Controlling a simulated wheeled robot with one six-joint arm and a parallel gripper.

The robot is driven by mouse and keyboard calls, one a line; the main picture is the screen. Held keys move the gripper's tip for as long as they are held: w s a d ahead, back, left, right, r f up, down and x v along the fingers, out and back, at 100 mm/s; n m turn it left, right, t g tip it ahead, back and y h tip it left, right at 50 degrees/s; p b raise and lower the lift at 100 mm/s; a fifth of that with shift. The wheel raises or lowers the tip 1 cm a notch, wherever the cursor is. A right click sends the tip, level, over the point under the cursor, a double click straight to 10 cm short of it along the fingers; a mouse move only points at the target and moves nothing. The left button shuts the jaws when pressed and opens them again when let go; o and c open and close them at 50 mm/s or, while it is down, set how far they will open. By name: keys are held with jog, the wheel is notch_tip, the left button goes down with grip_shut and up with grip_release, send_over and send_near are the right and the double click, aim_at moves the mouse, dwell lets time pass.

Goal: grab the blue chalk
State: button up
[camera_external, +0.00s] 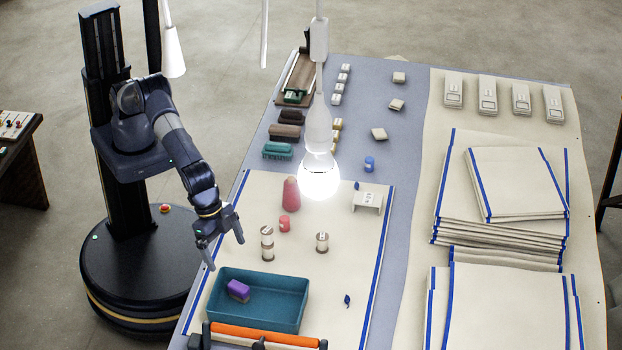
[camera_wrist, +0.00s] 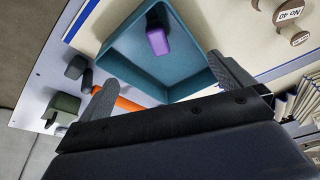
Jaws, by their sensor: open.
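My gripper (camera_external: 225,252) is open and empty, its fingers pointing down above the table's left edge near the teal tray (camera_external: 226,316). In the wrist view the spread fingers (camera_wrist: 160,70) frame the tray (camera_wrist: 195,80). A small dark-blue piece (camera_external: 347,300) lies on the cream cloth to the right of the tray, apart from my gripper. A blue, short cylinder (camera_external: 369,163) stands farther back on the grey-blue surface. I cannot tell for certain which of these is the chalk. A purple block (camera_external: 238,290) lies in the tray and also shows in the wrist view (camera_wrist: 157,40).
A pink cone (camera_external: 291,194), a red spool (camera_external: 285,223) and pale spools (camera_external: 322,242) stand on the cloth behind the tray. An orange roller (camera_external: 268,335) lies in front. Folded cloth stacks (camera_external: 515,185) fill the right side. A glowing bulb (camera_external: 319,177) hangs overhead.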

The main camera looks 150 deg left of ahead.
jog(key=shift+d, duration=0.1)
jog(key=shift+c, duration=0.6)
jog(key=c, duration=0.9)
jog(key=shift+c, duration=0.2)
